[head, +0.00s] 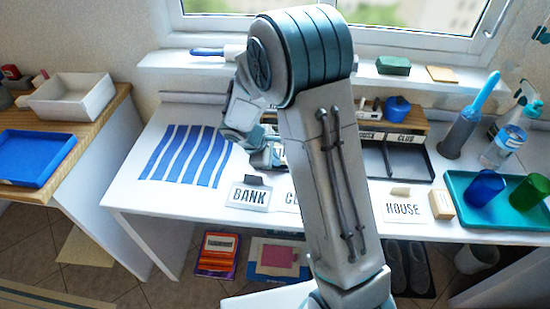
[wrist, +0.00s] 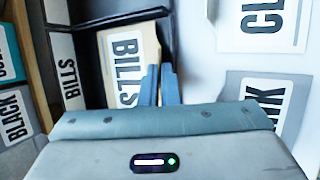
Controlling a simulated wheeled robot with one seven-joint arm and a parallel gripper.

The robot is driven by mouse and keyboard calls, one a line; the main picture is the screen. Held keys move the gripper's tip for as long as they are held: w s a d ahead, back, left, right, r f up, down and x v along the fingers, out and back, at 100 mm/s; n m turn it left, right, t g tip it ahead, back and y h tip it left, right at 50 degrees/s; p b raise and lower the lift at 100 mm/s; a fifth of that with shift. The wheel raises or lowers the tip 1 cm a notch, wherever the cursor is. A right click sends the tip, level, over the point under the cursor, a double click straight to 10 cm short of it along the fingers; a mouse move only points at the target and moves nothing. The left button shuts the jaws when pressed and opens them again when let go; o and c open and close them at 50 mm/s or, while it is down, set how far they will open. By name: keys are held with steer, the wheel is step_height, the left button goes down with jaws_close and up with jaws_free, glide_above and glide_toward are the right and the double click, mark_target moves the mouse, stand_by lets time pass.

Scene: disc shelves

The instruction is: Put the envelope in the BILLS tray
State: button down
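In the wrist view a tan envelope (wrist: 146,44) with a large white BILLS label lies over the dark floor of a tray. That dark tray (wrist: 92,70) has a smaller BILLS label (wrist: 68,70) on its left edge. My gripper (wrist: 160,72) is at the envelope's right side, its two blue-grey fingers close together with only a thin gap. I cannot tell whether they pinch the envelope's edge or stand beside it. In the head view my gripper (head: 268,155) is low over the back of the desk, partly covered by my arm, which hides the envelope and BILLS tray.
BANK (head: 250,195) and HOUSE (head: 403,208) cards stand along the desk's front. A CLUB tray (head: 412,170) is at the back right. A teal tray (head: 462,208) with cups stands farther right. A blue striped sheet (head: 188,155) lies at the left.

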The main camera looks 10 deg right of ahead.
steer(key=shift+f+b, duration=0.35)
steer(key=shift+f, duration=0.1)
steer(key=shift+s+f, duration=0.15)
steer(key=shift+f, duration=0.1)
steer(key=shift+s+f+b, duration=0.2)
steer(key=shift+f+b, duration=0.1)
steer(key=shift+b, duration=0.2)
steer(key=shift+f, duration=0.1)
steer(key=c, duration=1.6)
jaws_free()
steer(key=shift+w+a+r+p, duration=0.1)
steer(key=shift+a+r+p, duration=0.3)
steer(key=shift+r+p, duration=0.3)
steer(key=w+p+v, duration=0.1)
steer(key=p+v, duration=0.3)
steer(key=v, duration=0.3)
steer(key=shift+s+d+r, duration=0.2)
steer(key=shift+s+r, duration=0.15)
steer(key=shift+r, duration=0.1)
